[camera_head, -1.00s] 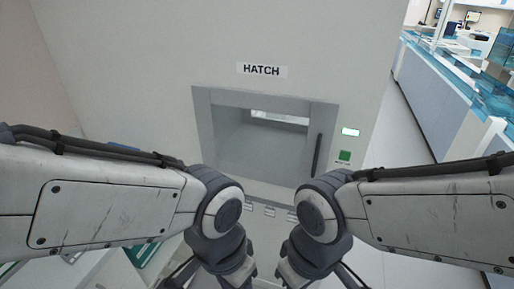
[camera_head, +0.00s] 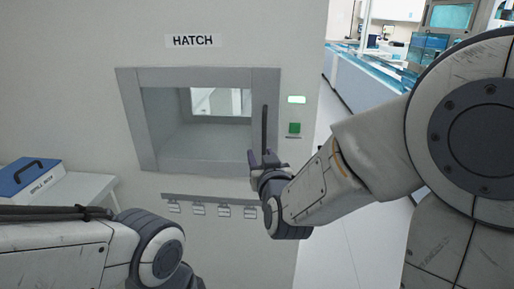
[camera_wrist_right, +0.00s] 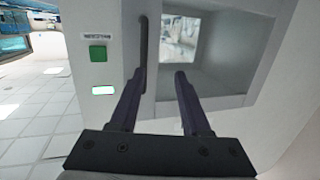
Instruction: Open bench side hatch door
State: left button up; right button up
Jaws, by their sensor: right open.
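The hatch door (camera_head: 132,112) is a grey framed panel with a see-through pane, set in a pale wall under a "HATCH" sign (camera_head: 194,41). It looks closed. Its dark vertical handle (camera_head: 264,128) is on the right side of the frame. My right gripper (camera_head: 262,158) is at the handle's lower end in the head view. In the right wrist view, which looks upside down, its open fingers (camera_wrist_right: 159,75) point at the door. The handle (camera_wrist_right: 143,38) lines up with the left-hand finger, which hides part of it; contact is unclear. My left gripper is out of frame.
A green button (camera_head: 294,128) and a lit display (camera_head: 296,100) are right of the handle. A blue case (camera_head: 32,177) sits on a white table at the left. Floor is clear at the right.

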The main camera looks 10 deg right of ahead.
aim_at(264, 134)
jog(key=shift+m+t+h, duration=0.4)
jog(key=shift+t+h, duration=0.2)
jog(key=shift+h, duration=0.1)
jog(key=w+d, duration=0.1)
jog(key=w, duration=0.2)
jog(key=w+d+p, duration=0.1)
jog(key=w, duration=0.2)
jog(key=w+d+r+p, duration=0.1)
jog(key=w, duration=0.2)
jog(key=shift+w, duration=0.2)
jog(key=shift+w+f, duration=0.1)
jog(key=shift+w, duration=0.65)
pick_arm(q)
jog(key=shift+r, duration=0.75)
pick_arm(e)
grip_shut()
